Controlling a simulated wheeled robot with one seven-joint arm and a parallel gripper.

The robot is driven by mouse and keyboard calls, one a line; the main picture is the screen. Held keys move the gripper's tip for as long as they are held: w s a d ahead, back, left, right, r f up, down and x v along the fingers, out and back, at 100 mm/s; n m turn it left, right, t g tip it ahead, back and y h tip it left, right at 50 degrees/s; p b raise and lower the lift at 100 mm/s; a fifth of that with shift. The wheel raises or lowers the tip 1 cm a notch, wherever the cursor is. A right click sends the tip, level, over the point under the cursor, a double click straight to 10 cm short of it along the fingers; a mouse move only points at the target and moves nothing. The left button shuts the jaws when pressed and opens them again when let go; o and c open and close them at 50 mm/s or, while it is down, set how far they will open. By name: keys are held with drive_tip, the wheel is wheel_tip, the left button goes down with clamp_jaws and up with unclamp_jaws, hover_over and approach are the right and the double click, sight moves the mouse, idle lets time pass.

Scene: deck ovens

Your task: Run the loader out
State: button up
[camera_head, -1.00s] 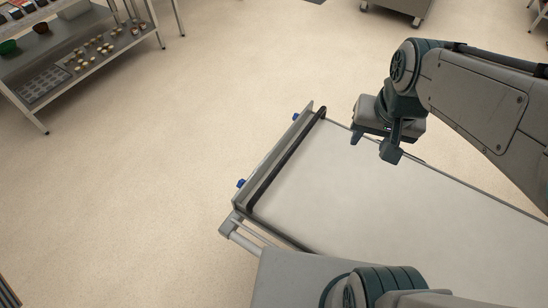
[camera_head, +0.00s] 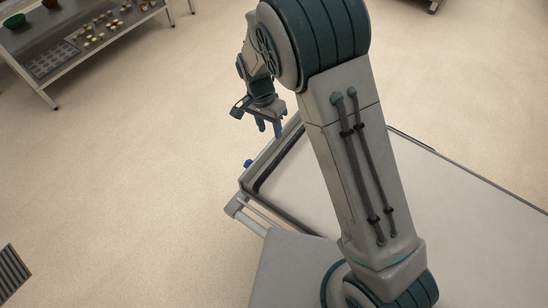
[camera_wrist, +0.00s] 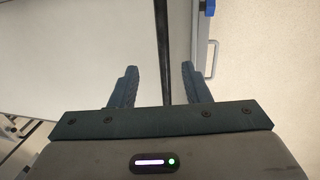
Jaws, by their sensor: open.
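The loader (camera_head: 460,215) is a long flat frame with a pale belt, running from the middle to the right of the head view. A dark crossbar (camera_head: 273,171) lies across it near its left end; its far part is hidden behind my arm. My gripper (camera_head: 270,128) is open and points down near the far corner of that end. In the wrist view the crossbar (camera_wrist: 162,35) runs up the picture between my two spread fingers (camera_wrist: 160,70). No contact with it shows, and I cannot tell the height gap.
A blue knob (camera_head: 248,163) sits on the loader's left end. The wrist view shows a metal handle (camera_wrist: 213,62) beside that end. A steel shelf table (camera_head: 75,45) with trays and bowls stands at top left. The floor (camera_head: 130,190) between is clear. A dark grate lies at lower left.

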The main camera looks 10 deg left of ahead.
sight(275, 161)
drive_tip(key=f+p, duration=0.1)
drive_tip(key=f, duration=0.3)
drive_tip(key=d+f+p, duration=0.1)
drive_tip(key=f, duration=0.4)
drive_tip(key=s+d+f, duration=0.1)
drive_tip(key=f, duration=0.4)
drive_tip(key=shift+s+f+p, duration=0.1)
drive_tip(key=shift+f+p, duration=0.15)
drive_tip(key=shift+p, duration=0.15)
drive_tip(key=shift+c, duration=0.3)
